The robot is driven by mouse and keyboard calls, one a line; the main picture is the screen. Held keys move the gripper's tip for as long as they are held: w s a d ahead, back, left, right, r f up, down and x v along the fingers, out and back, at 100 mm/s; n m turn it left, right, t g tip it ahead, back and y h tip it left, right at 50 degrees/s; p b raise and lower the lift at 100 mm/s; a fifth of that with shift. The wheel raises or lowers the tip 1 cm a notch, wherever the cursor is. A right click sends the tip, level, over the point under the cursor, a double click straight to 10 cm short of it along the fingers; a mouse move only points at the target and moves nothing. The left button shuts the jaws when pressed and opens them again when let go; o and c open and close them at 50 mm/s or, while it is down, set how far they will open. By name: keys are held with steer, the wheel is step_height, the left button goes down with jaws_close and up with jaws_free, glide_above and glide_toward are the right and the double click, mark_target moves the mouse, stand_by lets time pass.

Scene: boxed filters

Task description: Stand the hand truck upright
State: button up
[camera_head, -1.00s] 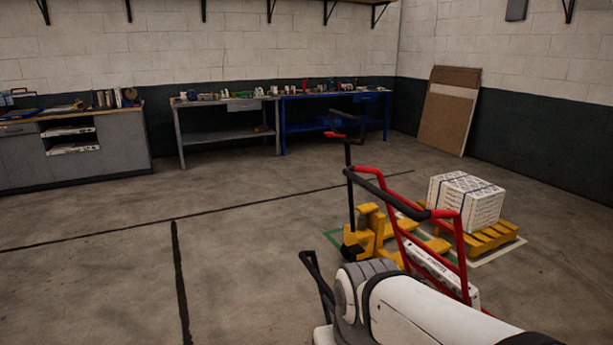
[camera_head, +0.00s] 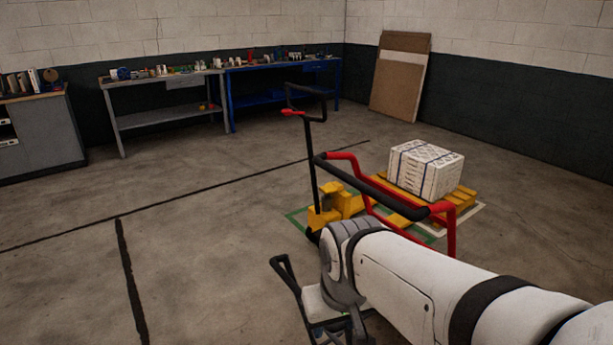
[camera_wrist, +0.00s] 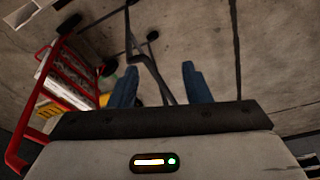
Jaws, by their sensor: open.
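The hand truck (camera_head: 450,228) has a red tube frame and a black grip bar. It stands behind my arm in the head view and seems to lean, its lower part hidden by the arm.
A yellow pallet jack (camera_head: 323,218) with an upright black handle stands just beyond the truck. White strapped boxes (camera_head: 425,168) sit on a yellow pallet (camera_head: 464,197). Workbenches (camera_head: 160,115) line the back wall. The floor (camera_head: 200,260) at left is clear.

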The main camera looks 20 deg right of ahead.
steer(key=w+d+f+n+h+b, duration=0.2)
steer(key=w+d+h+b, duration=0.1)
steer(key=w+d+b, duration=0.3)
steer(key=n+t+h+b, duration=0.25)
steer(key=h+b, duration=0.95)
steer(key=b, duration=0.7)
glide_toward(355, 186)
steer(key=r+x, duration=0.1)
steer(key=x, duration=0.3)
steer(key=shift+m, duration=0.35)
steer(key=x, duration=0.2)
steer(key=b+x, duration=0.1)
steer(key=x, duration=0.4)
steer(key=shift+w+d+f, duration=0.1)
steer(key=shift+d+f, duration=0.05)
steer(key=shift+f, duration=0.25)
steer(key=shift+c, duration=0.5)
jaws_close()
